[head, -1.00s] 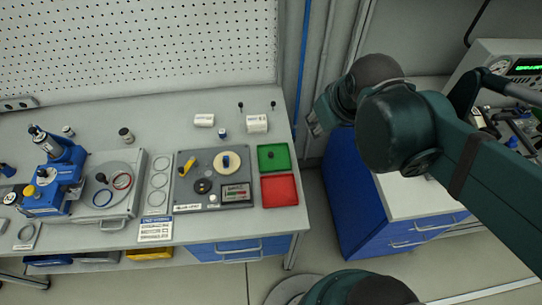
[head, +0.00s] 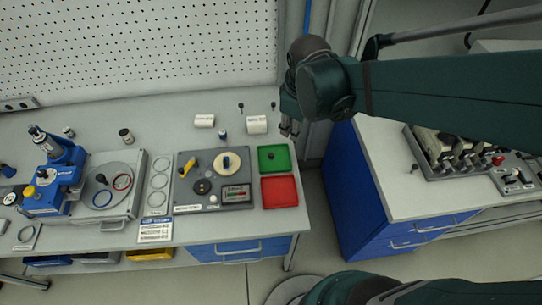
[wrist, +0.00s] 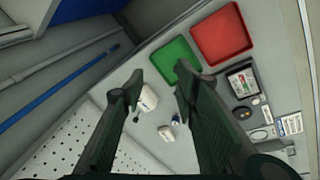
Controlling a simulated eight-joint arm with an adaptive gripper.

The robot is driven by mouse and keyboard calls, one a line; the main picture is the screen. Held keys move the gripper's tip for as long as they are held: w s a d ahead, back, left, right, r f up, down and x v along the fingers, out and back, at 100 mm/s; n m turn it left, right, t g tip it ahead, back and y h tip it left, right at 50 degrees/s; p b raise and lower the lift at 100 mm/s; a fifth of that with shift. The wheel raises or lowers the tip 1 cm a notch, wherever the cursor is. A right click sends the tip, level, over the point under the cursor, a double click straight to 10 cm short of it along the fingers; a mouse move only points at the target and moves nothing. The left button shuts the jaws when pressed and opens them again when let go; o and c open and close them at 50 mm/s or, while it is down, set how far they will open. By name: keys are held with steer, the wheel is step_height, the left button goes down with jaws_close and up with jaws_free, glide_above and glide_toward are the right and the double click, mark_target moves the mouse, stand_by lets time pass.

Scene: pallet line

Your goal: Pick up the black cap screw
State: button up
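Two small black screw-like pieces stand near the back of the bench in the head view, one on the left (head: 241,106) and one on the right (head: 273,105). They are too small to tell which is the black cap screw. In the wrist view a small dark piece (wrist: 136,118) shows beside a white block (wrist: 147,98). My gripper (head: 290,130) is above the bench's right end, to the right of these pieces. In the wrist view my gripper (wrist: 155,84) has its fingers wide apart with nothing between them but the bench below.
A green tray (head: 263,169) and a red tray (head: 269,204) lie at the bench's right. A grey panel (head: 184,205) with knobs and a meter is beside them. The white block also shows in the head view (head: 257,124). A perforated wall (head: 150,45) rises behind.

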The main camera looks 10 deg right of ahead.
mark_target(271, 154)
steer(key=w+a+f+n+g, duration=0.1)
steer(key=a+f+n, duration=0.1)
steer(key=f, duration=0.2)
steer(key=w+a+f+n, duration=0.1)
steer(key=a+f+n, duration=0.1)
steer(key=f, duration=0.1)
steer(key=w+a+f+n+g+h, duration=0.1)
steer(key=w+a+f+n, duration=0.1)
steer(key=a+f, duration=0.1)
steer(key=shift+a+f+n+g, duration=0.1)
steer(key=shift+f+n+g, duration=0.25)
steer(key=shift+f, duration=0.5)
steer(key=shift+w+a+f+n, duration=0.1)
steer(key=shift+a+f+n, duration=0.2)
steer(key=shift+f, duration=0.25)
steer(key=shift+d+f, duration=0.1)
steer(key=shift+d+f, duration=0.1)
steer(key=shift+f, duration=1.1)
steer(key=shift+d+f+b, duration=0.15)
steer(key=shift+f+b, duration=0.05)
steer(key=shift+f, duration=1.1)
steer(key=shift+d+f+b, duration=0.15)
steer(key=shift+f+b, duration=0.05)
steer(key=shift+f, duration=1.1)
steer(key=c, duration=0.8)
